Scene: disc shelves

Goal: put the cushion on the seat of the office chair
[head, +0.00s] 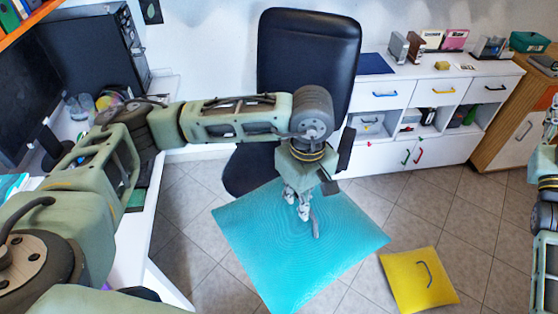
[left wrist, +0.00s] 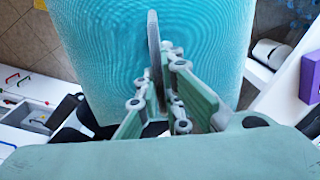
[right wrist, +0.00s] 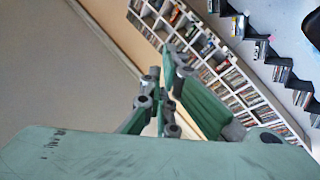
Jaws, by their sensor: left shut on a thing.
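The turquoise cushion (head: 260,240) hangs level above the floor, with its far edge overlapping the chair seat in the head view. My left gripper (head: 304,213) is over its middle, shut on the grey handle (head: 316,226). The left wrist view shows the left gripper (left wrist: 163,75) with the handle (left wrist: 154,45) between its fingers and the cushion (left wrist: 215,40) beyond. The black office chair (head: 310,50) stands behind my left arm. Its seat (head: 247,170) is partly hidden by my arm and the cushion. My right gripper (right wrist: 160,85) is shut and empty.
A yellow cushion (head: 417,278) with a dark handle lies on the tiled floor at lower right. A white desk (head: 170,205) with a monitor is at left. A white cabinet (head: 430,95) stands against the back wall. Floor tiles are clear near the cabinet.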

